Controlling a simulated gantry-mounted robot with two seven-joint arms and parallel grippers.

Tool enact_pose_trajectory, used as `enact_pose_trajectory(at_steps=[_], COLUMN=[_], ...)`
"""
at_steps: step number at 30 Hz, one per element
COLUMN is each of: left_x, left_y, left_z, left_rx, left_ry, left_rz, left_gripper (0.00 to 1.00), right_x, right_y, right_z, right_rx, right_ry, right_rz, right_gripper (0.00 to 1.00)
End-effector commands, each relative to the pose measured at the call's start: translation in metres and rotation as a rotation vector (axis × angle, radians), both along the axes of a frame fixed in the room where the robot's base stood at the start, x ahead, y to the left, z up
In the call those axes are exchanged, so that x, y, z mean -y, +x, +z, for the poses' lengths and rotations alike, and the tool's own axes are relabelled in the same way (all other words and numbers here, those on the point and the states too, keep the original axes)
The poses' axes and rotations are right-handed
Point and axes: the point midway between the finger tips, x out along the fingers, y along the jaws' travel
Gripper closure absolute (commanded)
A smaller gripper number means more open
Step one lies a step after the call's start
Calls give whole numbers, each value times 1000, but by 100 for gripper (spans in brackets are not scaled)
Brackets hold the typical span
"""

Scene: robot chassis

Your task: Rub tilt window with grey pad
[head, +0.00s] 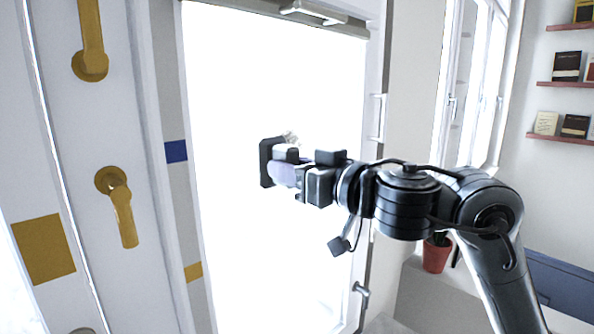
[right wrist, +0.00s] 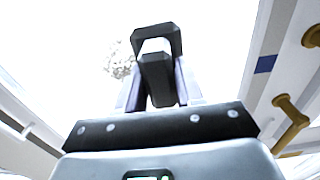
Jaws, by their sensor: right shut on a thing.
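The tilt window (head: 240,75) is a tall, bright white pane in the middle of the head view; the pane (right wrist: 70,50) also fills the upper right wrist view. A speckled grey smudge (head: 290,136) shows on it, and it also shows in the wrist view (right wrist: 119,61). My right gripper (head: 287,168) is in front of the pane, shut on the dark grey pad (head: 265,164). The pad (right wrist: 156,33) is beyond the fingertips, just right of the smudge in the wrist view. I cannot tell whether it touches the glass. My left gripper is out of view.
A white door with gold handles (head: 122,215) stands at the left. A window handle (head: 360,292) is at the frame's lower right. A potted plant (head: 436,255), another window (head: 465,90) and shelves (head: 560,84) are farther right.

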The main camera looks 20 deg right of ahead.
Motion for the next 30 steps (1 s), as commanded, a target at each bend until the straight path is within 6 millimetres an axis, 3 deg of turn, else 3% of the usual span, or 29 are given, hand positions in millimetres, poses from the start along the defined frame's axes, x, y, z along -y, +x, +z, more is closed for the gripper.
enact_pose_trajectory(at_steps=[30], left_x=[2], left_y=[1], left_z=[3], left_rx=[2], left_ry=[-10], left_rz=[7], left_gripper=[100], right_x=[-4], right_y=[7], right_z=[1], right_rx=[0], right_ry=[0], right_rz=[2], right_gripper=[88])
